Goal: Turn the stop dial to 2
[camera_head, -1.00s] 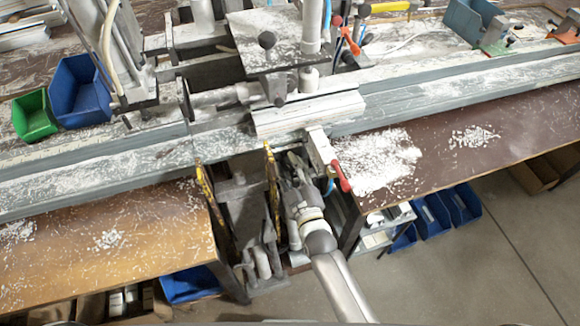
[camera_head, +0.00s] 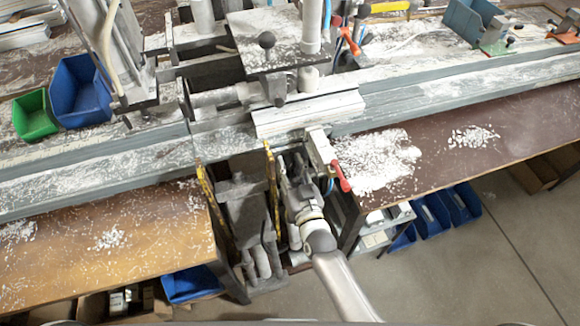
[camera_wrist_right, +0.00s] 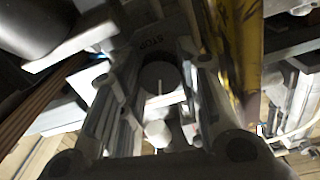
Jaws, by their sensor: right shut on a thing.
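My right gripper (camera_wrist_right: 166,88) is shut on the dial, one finger on each side. In the head view my right gripper (camera_head: 294,168) is at the front of the bench, below the clamp, and the dial is hidden there. My left gripper is not in view.
A red-handled valve (camera_head: 341,177) is close to the right of my right gripper. A yellow-black striped edge (camera_head: 272,180) is close to its left. The grey profile rail (camera_head: 430,93) runs across the bench above. Blue bins (camera_head: 433,214) stand low at the right.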

